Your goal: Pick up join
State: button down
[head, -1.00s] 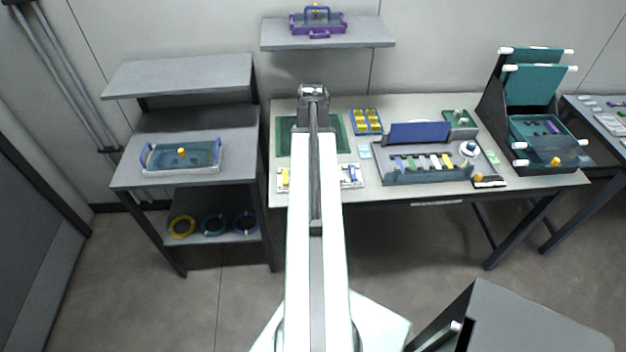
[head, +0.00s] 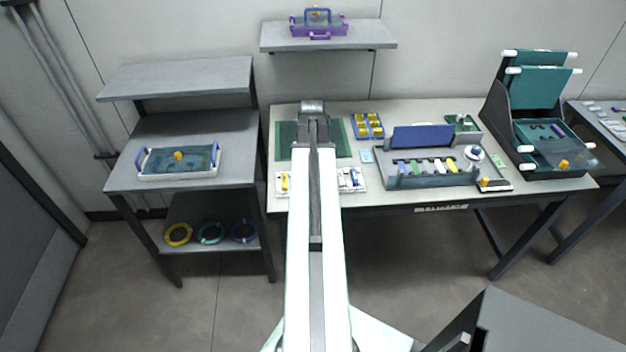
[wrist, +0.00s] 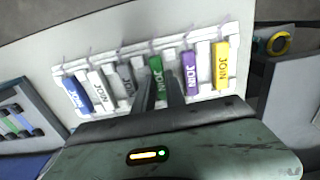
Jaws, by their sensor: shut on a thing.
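A white rack (wrist: 238,58) holds a row of upright coloured pieces labelled JOIN. They include a blue join (wrist: 76,96), a grey join (wrist: 126,80), a green join (wrist: 157,66), a purple join (wrist: 190,74) and a yellow join (wrist: 220,66). My gripper (wrist: 161,80) is at the middle of the row, its fingers shut on the green join, which is still at the rack. The fingers partly hide the green join's lower part. In the head view the rack (head: 358,187) lies at the table's front edge, its middle hidden by my arm.
A green mat (head: 285,140) lies behind the rack. To the right stand a yellow-filled blue tray (head: 359,127) and a grey splicing unit with a blue lid (head: 421,136). A grey shelf unit (head: 190,137) stands left of the table.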

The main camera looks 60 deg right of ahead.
jog(key=shift+r, duration=0.1)
notch_tip(320, 180, up, 10)
jog(key=p, duration=1)
